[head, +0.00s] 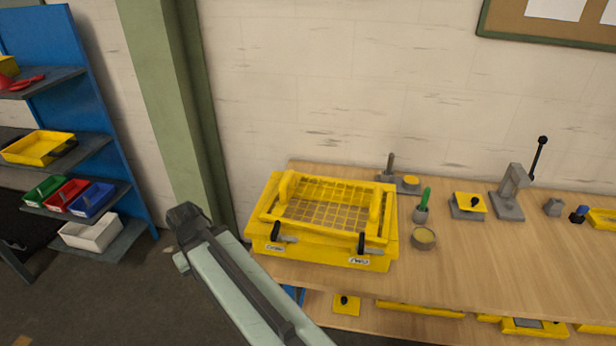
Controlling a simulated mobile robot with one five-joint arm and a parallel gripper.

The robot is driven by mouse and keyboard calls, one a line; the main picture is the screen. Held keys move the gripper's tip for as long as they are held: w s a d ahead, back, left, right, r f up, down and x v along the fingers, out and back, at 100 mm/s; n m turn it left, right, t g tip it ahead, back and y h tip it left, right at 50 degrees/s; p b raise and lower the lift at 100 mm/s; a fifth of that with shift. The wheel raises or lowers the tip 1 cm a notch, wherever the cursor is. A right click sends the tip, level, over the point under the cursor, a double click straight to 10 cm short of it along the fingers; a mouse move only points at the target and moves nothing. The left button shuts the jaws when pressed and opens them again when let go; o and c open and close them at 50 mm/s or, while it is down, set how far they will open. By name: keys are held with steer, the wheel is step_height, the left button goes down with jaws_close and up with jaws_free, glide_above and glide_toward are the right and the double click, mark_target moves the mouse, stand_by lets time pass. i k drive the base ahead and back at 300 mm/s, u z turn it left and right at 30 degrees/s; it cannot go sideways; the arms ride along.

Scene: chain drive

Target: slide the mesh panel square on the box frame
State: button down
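The yellow mesh panel (320,207), with a grid in its middle and a raised handle at each side, lies on top of the yellow box frame (340,257). The panel looks slightly turned against the box; I cannot tell by how much. Two black latches show on the box's front, with white labels below them. The box stands at the left end of the wooden workbench (470,262). My gripper (184,218) is at the end of my grey arm, left of the box and apart from it, over the floor. Its fingers are too small and dark to tell their opening.
A tin (424,238), a green-handled tool (422,205) in a holder and a lever press (508,192) stand right of the box. A blue shelf rack (90,110) with coloured bins is at the left. A green column (165,100) stands behind my gripper.

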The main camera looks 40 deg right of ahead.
mark_target(329, 207)
steer(key=i, duration=1)
steer(key=z, duration=0.05)
